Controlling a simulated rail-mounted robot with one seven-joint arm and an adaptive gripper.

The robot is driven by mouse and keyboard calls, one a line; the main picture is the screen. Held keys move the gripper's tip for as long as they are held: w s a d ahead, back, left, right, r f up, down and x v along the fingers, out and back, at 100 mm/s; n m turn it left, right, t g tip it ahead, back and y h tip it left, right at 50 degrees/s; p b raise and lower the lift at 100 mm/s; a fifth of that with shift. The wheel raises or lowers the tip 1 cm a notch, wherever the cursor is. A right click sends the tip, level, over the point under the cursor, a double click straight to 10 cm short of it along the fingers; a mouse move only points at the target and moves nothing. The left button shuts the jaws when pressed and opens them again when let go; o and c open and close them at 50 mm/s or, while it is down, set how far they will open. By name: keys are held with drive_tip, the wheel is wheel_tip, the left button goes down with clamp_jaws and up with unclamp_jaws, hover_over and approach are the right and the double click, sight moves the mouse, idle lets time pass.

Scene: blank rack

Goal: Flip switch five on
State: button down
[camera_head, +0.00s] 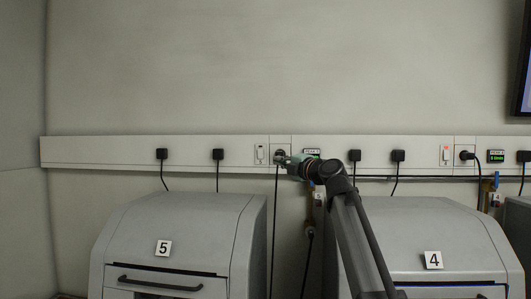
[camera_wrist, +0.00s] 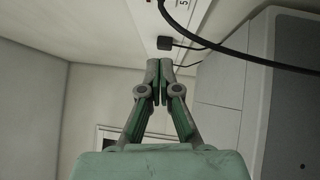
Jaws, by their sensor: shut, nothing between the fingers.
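A white wall switch (camera_head: 261,153) sits on the rail above the cabinet marked 5 (camera_head: 163,248); no red shows on it. My gripper (camera_head: 280,159) is in front of the rail, just right of this switch, overlapping the socket with a black plug. I cannot tell in the head view whether it touches anything. In the wrist view my gripper (camera_wrist: 159,65) is shut and empty, its tips just below a black plug (camera_wrist: 165,43). A label with a 5 (camera_wrist: 183,4) is cut by the top edge there. The switch itself is not clearly visible in the wrist view.
The rail (camera_head: 100,153) carries several black plugs with hanging cables. A thick black cable (camera_wrist: 235,53) crosses the wrist view.

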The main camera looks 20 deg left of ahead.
sight(260, 154)
idle(0.3)
drive_tip(key=p+x, duration=0.2)
drive_tip(key=x, duration=0.2)
drive_tip(key=w+d+p+x, duration=0.1)
drive_tip(key=p+x, duration=0.1)
drive_tip(key=x, duration=0.2)
drive_tip(key=w+p+x, duration=0.1)
drive_tip(key=p+x, duration=0.1)
drive_tip(key=x, duration=0.3)
drive_tip(key=shift+w+d+r, duration=0.15)
drive_tip(key=shift+d+r, duration=0.05)
drive_tip(key=shift+d, duration=0.05)
